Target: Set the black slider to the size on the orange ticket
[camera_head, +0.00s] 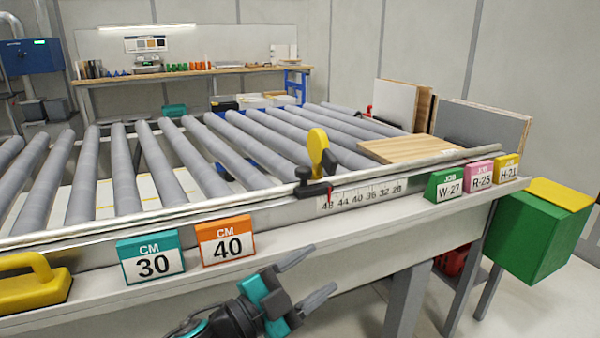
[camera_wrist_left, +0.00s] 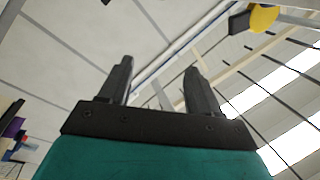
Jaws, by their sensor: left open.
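The black slider (camera_head: 313,188) sits on the metal rail along the conveyor's front edge, below a yellow round paddle (camera_head: 318,146). Its small red pointer is at the 48 end of the white scale (camera_head: 362,196), which reads 48, 44, 40, 36, 32, 28 from left to right. The orange ticket (camera_head: 227,240) reads CM 40. My left gripper (camera_head: 308,277) is open and empty, below and in front of the rail, apart from the slider. In the left wrist view its fingers (camera_wrist_left: 158,70) are spread with nothing between them. My right gripper is not in view.
A teal ticket (camera_head: 151,258) reads CM 30. A yellow handle (camera_head: 34,282) is at the front left. Green (camera_head: 445,187), pink (camera_head: 479,176) and yellow (camera_head: 507,168) job tickets stand right of the scale. A wooden board (camera_head: 420,149) lies on the rollers. A green box (camera_head: 540,235) hangs at the right end.

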